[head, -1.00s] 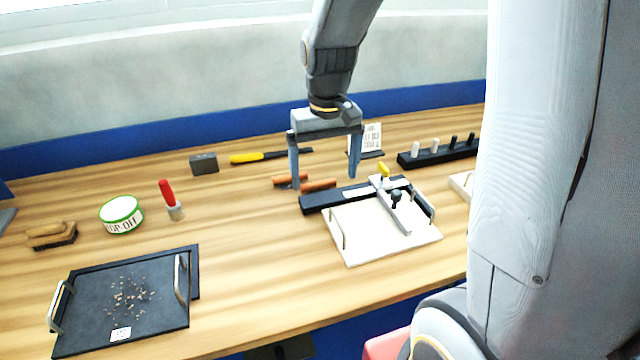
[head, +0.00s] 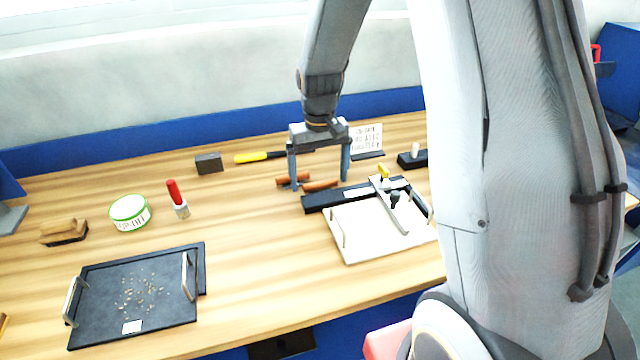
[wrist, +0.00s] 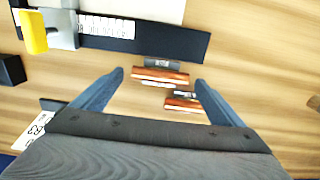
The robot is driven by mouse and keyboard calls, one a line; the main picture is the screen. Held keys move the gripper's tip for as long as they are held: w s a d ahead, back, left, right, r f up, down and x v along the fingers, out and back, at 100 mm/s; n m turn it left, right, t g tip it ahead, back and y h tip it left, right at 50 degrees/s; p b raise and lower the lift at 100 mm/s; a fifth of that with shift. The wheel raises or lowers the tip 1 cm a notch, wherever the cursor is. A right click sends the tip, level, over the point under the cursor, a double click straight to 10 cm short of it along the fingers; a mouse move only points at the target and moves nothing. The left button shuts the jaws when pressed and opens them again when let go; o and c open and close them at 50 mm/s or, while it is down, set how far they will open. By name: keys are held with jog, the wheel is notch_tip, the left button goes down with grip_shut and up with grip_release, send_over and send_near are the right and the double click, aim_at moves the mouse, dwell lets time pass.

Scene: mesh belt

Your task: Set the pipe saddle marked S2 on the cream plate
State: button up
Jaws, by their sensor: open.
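Two copper-brown half-round pieces, which look like the pipe saddles, lie on the wooden bench. One (head: 320,186) is nearer the plate and the other (head: 291,180) is further left. In the wrist view the nearer one (wrist: 160,76) and the other (wrist: 182,103) lie between the finger lines, each with a dark patch beside it. I cannot read a mark on either. My gripper (head: 319,178) is open and empty above them, fingers pointing down. The cream plate (head: 365,245) with metal handles is in front to the right; my arm covers its right edge.
A black bar (head: 325,200) and a yellow-tipped clamp (head: 384,171) stand at the plate's back edge. A dark tray (head: 105,325) with crumbs, a round tin (head: 130,212), a red-handled tool (head: 174,190) and a brush (head: 64,231) are to the left. Bare bench lies between tray and plate.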

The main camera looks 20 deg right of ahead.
jog(key=shift+f, duration=0.15)
jog(key=c, duration=1.8)
